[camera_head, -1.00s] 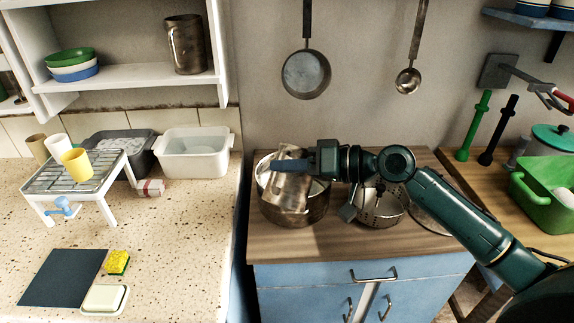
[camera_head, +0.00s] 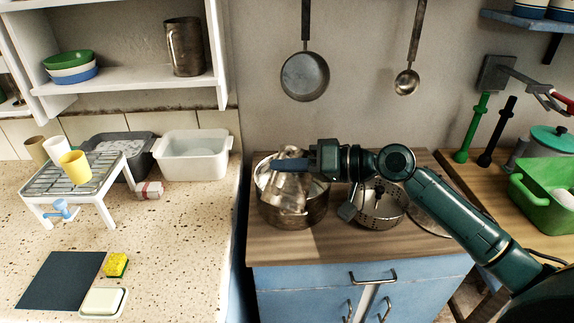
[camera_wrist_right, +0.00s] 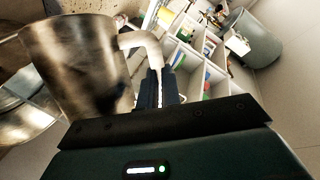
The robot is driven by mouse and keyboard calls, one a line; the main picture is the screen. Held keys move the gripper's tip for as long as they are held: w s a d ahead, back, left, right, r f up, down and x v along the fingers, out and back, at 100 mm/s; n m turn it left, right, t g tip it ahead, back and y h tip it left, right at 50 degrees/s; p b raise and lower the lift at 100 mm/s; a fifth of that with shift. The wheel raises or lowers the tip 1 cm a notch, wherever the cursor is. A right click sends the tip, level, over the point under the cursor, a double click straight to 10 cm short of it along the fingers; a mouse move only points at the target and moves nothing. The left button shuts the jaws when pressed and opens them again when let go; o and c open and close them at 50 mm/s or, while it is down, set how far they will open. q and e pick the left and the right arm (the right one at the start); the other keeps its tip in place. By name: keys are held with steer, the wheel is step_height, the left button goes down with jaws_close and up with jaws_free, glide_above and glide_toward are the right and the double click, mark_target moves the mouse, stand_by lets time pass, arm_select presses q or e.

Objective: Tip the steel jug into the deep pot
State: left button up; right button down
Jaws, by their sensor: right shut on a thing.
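The steel jug (camera_head: 291,191) is a worn metal vessel, held tilted at the deep pot (camera_head: 312,214), with its lower part within the pot's outline. The pot is a round metal pot on the wooden top. My right gripper (camera_head: 288,165) is shut on the jug, coming in from the right. In the right wrist view the jug (camera_wrist_right: 75,62) fills the left side, its handle (camera_wrist_right: 140,42) at the gripper's fingers (camera_wrist_right: 155,88). The jug's inside and any contents are hidden. My left gripper is not in view.
A colander (camera_head: 380,212) stands right of the pot, partly under my right arm. A pan (camera_head: 305,76) and ladle (camera_head: 407,82) hang on the wall behind. Another metal jug (camera_head: 184,47) stands on the shelf. A white tub (camera_head: 193,167) is on the left counter.

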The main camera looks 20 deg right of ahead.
steer(key=shift+w+d+r+m+y, duration=0.3)
steer(key=shift+w+d+m, duration=0.3)
stand_by(3.1)
